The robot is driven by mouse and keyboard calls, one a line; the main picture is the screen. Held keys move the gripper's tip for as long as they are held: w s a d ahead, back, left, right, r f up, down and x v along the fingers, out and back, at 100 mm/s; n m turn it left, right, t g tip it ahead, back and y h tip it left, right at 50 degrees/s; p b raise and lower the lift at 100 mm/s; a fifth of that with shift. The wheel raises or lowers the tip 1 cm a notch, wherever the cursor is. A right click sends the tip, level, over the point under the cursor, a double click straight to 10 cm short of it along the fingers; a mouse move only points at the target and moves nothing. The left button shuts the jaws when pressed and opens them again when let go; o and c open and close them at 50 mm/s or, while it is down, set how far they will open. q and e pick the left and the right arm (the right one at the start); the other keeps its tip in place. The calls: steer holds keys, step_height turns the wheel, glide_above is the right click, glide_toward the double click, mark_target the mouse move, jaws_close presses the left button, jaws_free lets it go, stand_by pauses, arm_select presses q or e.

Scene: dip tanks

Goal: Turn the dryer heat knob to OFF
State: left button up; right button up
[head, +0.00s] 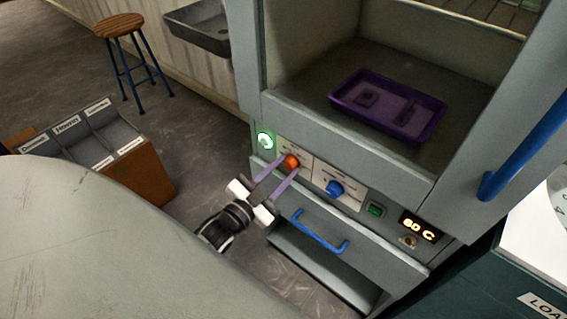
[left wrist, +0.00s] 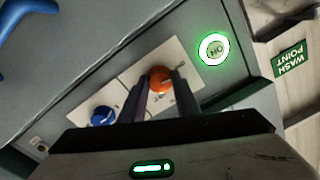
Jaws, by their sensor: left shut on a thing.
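The dryer (head: 360,150) is a grey cabinet with a control panel under its open chamber. An orange-red knob (head: 291,161) sits on a white plate at the panel's left; it also shows in the left wrist view (left wrist: 160,79). My left gripper (head: 283,170) has its two fingers around this knob and is shut on it. Which knob is the heat knob I cannot read from the labels. A blue knob (head: 335,188) is to its right. A round green-lit ON light (head: 265,141) glows at left. My right gripper is not in view.
A display (head: 418,227) reads 60 C. A green button (head: 375,210) sits beside it. A blue drawer handle (head: 320,236) juts out below the knobs. A purple tray (head: 345,92) lies in the chamber. A blue door handle (head: 525,145) is at right. A labelled bin box (head: 150,170) stands left.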

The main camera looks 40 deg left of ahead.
arm_select(q)
steer(key=shift+n+p, duration=0.4)
steer(key=shift+n, duration=0.7)
steer(key=o, duration=1)
steer(key=shift+o, duration=0.2)
steer(key=shift+s, duration=0.15)
steer(key=s, duration=1)
steer(key=shift+a, duration=0.25)
